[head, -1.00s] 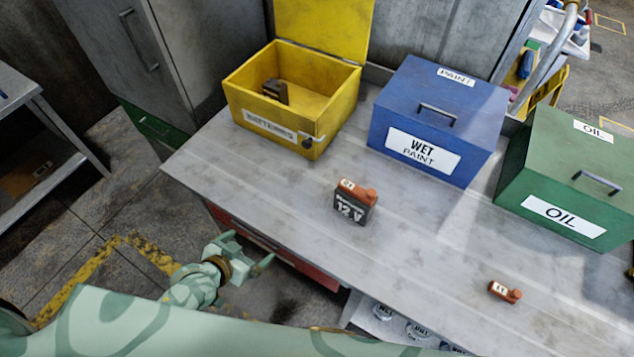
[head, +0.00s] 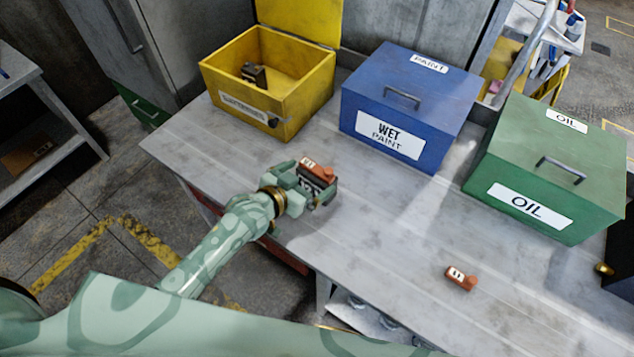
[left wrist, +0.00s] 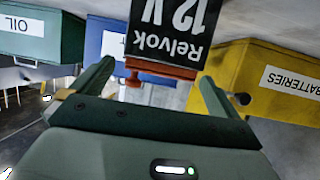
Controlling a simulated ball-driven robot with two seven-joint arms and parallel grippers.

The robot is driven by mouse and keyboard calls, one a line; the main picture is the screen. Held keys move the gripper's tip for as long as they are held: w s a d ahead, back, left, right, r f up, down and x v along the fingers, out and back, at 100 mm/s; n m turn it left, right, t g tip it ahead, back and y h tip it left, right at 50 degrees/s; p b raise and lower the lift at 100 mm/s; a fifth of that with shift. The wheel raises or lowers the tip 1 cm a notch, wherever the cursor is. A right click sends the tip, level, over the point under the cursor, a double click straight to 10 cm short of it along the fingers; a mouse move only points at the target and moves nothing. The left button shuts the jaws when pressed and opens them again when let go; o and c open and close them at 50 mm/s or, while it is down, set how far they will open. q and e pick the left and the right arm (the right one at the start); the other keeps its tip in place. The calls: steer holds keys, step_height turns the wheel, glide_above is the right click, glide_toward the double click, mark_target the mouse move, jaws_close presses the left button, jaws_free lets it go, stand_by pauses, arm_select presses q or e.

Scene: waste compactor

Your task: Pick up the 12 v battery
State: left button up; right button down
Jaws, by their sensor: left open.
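The 12 V battery (head: 317,178) is a dark block with an orange-red top, standing on the grey bench. My left gripper (head: 304,186) is at its near left side and is open. In the left wrist view the battery (left wrist: 172,38) appears upside down, with its white "Relvok 12 V" lettering and red top showing. There it lies between the lines of the two spread fingers of the left gripper (left wrist: 157,80), with visible gaps on both sides. The gripper partly hides the battery in the head view. My right gripper is not in view.
An open yellow batteries bin (head: 290,118) holds a dark block (head: 254,74). A blue wet paint box (head: 408,108) and a green oil box (head: 545,170) stand along the back of the bench (head: 380,235). A small orange-red item (head: 460,278) lies at the front right.

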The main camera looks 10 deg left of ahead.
mark_target(313, 172)
arm_select(q)
steer(key=b+x, duration=0.1)
steer(key=x, duration=0.3)
steer(key=shift+w, duration=0.35)
steer(key=shift+r, duration=0.1)
steer(key=shift+s, duration=0.1)
steer(key=c, duration=1.4)
steer(key=shift+r, duration=0.1)
steer(key=c, duration=0.4)
steer(key=shift+o, duration=0.2)
